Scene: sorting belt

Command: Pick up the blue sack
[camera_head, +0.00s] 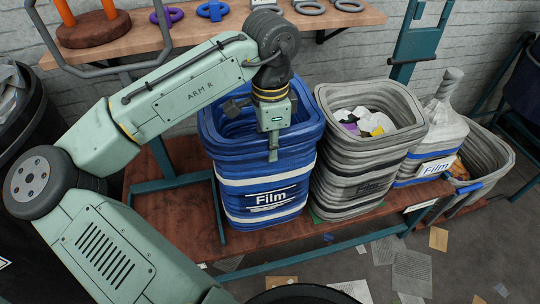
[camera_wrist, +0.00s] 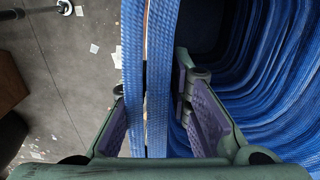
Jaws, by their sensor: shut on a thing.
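The blue sack (camera_head: 265,178), labelled "Film", stands upright and open on the brown wooden shelf, left of a grey sack. In the wrist view, its blue folded wall (camera_wrist: 290,90) fills the right side, with a dark interior. My gripper (camera_head: 273,152) reaches down at the sack's near rim. In the wrist view, my gripper (camera_wrist: 152,95) has one finger outside and one inside the rim, shut on that doubled blue edge. The sack still appears to rest on the shelf.
A grey sack (camera_head: 362,160) with mixed waste stands close on the right. Beyond it are a tied white sack (camera_head: 435,140) and another open grey one (camera_head: 485,165). An upper shelf (camera_head: 190,32) holds rings and pegs. Papers (camera_head: 412,272) litter the floor.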

